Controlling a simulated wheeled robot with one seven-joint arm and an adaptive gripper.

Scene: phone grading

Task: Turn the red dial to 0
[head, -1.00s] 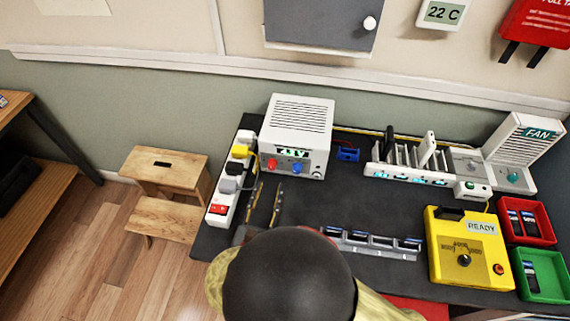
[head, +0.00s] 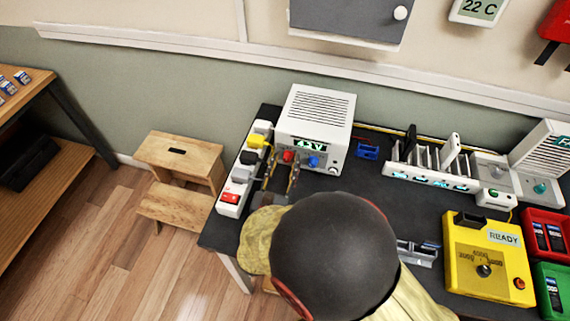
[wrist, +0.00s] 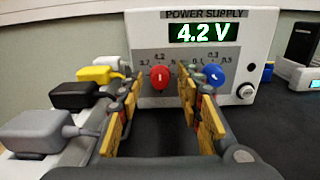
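The red dial (wrist: 160,77) is on the front of the white power supply (wrist: 262,20), left of a blue dial (wrist: 214,76). The display (wrist: 203,31) reads 4.2 V. A small white mark on the red dial appears roughly upright. In the head view the red dial (head: 289,156) shows just beyond my fingertips. My gripper (wrist: 158,92) is open and empty, its yellow-padded fingers on either side of the red dial in the wrist view. I cannot tell whether they reach around it. My arm hides part of the bench in the head view.
A power strip (head: 229,197) with yellow, black and grey plugs lies close to the left of my gripper. A blue holder (head: 367,151) and a slotted rack (head: 430,179) stand to the right. A yellow tester (head: 462,268) and red and green bins are farther right.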

